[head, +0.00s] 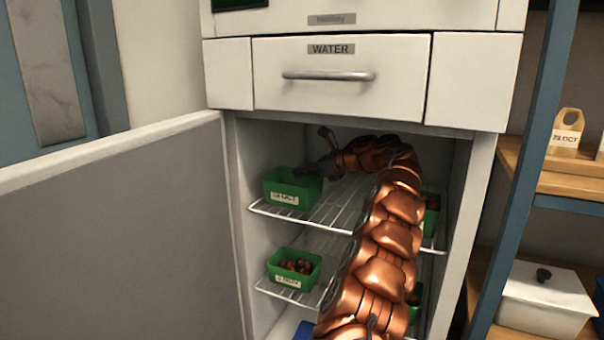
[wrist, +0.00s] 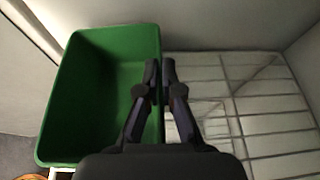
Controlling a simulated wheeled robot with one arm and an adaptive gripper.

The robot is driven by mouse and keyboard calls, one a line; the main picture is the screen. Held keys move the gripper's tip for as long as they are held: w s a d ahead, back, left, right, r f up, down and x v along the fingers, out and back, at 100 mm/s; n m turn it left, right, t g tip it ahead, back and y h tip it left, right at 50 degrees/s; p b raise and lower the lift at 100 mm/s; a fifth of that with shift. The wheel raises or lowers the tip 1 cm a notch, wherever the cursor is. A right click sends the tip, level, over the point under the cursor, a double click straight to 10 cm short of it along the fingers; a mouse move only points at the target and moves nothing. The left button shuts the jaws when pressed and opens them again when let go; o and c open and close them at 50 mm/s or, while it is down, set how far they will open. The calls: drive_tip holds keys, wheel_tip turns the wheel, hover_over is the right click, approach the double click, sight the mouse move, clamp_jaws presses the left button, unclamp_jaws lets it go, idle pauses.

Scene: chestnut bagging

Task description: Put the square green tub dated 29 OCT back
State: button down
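A square green tub (head: 291,188) is at the left end of the upper wire shelf in the open cabinet. Its white label ends in OCT, but I cannot read the day clearly. In the wrist view the tub (wrist: 95,95) looks empty inside. My gripper (wrist: 160,68) has its fingers close together, one on each side of the tub's right wall, pinching it. In the head view my gripper (head: 325,168) reaches the tub's right rim from the right. I cannot tell whether the tub's base touches the shelf.
A green tub of chestnuts (head: 294,268) sits on the lower shelf at left. Another green tub (head: 431,215) shows at upper right, partly behind my arm. The cabinet door (head: 115,240) stands open at left. The upper shelf (wrist: 240,100) is bare right of my gripper.

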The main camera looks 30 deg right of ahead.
drive_tip(key=shift+f, duration=0.2)
drive_tip(key=c, duration=1.3)
unclamp_jaws()
drive_tip(key=shift+p, duration=0.75)
drive_tip(key=shift+s+d+f+b, duration=0.1)
drive_tip(key=shift+s+d+b, duration=0.15)
drive_tip(key=shift+b, duration=0.3)
drive_tip(key=b+v, duration=0.2)
drive_tip(key=v, duration=0.1)
drive_tip(key=shift+s+d+r+b, duration=0.25)
drive_tip(key=shift+s+d+b, duration=0.15)
drive_tip(key=shift+s, duration=0.1)
drive_tip(key=shift+v, duration=1.35)
drive_tip(key=shift+a+r, duration=0.15)
